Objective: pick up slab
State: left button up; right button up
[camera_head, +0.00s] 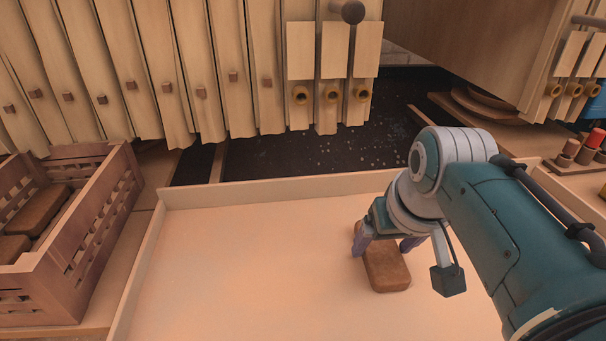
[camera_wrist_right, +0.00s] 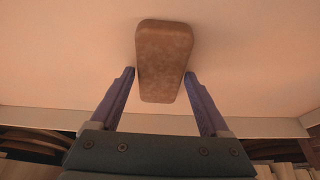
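A brown slab (camera_head: 387,272) with rounded corners lies on the pale tray (camera_head: 215,270), right of its middle. My right gripper (camera_head: 388,248) is over the near part of the slab's far end, its fingers pointing down. In the right wrist view the slab (camera_wrist_right: 164,62) lies lengthwise between and beyond the two purple fingertips of the right gripper (camera_wrist_right: 159,74). The fingers are apart, with a small gap on each side of the slab. My left gripper is not in view.
A slatted wooden crate (camera_head: 95,230) with brown slabs (camera_head: 38,210) inside stands left of the tray. The tray has a low raised rim. Tall filter plates (camera_head: 215,80) hang behind it, over a dark gap. A panel with a red knob (camera_head: 596,137) is at far right.

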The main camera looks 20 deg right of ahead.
jog(key=c, duration=1.2)
grip_shut()
jog(key=shift+r, duration=0.1)
